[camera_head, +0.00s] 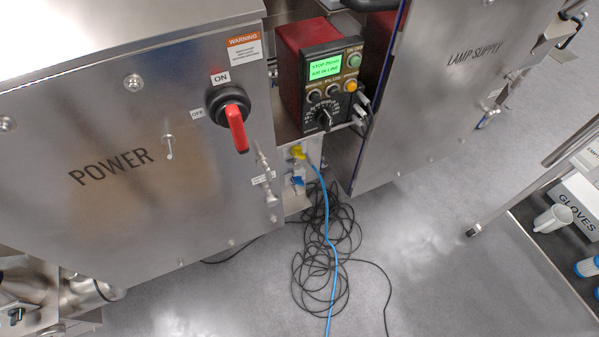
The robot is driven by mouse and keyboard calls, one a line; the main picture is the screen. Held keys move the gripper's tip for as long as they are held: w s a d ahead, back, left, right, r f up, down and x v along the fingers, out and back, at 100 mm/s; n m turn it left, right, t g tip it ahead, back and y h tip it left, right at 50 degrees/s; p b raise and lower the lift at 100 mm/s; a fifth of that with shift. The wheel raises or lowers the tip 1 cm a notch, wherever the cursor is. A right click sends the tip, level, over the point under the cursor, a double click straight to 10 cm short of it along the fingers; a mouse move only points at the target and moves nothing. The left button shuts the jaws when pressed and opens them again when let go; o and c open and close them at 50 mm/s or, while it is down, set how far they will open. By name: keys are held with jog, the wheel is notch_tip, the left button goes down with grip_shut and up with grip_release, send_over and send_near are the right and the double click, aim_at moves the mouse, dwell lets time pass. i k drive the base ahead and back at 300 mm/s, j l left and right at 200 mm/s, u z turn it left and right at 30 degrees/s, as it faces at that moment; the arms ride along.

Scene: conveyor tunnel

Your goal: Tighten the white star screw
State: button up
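I cannot clearly pick out a white star screw in this view. Round bright metal fasteners sit on the steel POWER cabinet (200,215), one near its upper middle (133,82) and one at its left edge (7,123). Their drive shape is too small to tell. A small pale key-like piece (169,146) is on the cabinet front, right of the word POWER. My gripper is not in view.
A red rotary switch (235,127) juts from the cabinet. A red and black control box (325,75) stands right of it, beside the LAMP SUPPLY cabinet (440,95). Black cables (330,265) and a blue cable (328,235) lie on the floor. A shelf holds a GLOVES box (577,203).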

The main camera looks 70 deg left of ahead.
aim_at(298, 170)
jog(key=i+j+u, duration=0.1)
jog(key=i+u, duration=0.45)
jog(key=u, duration=0.2)
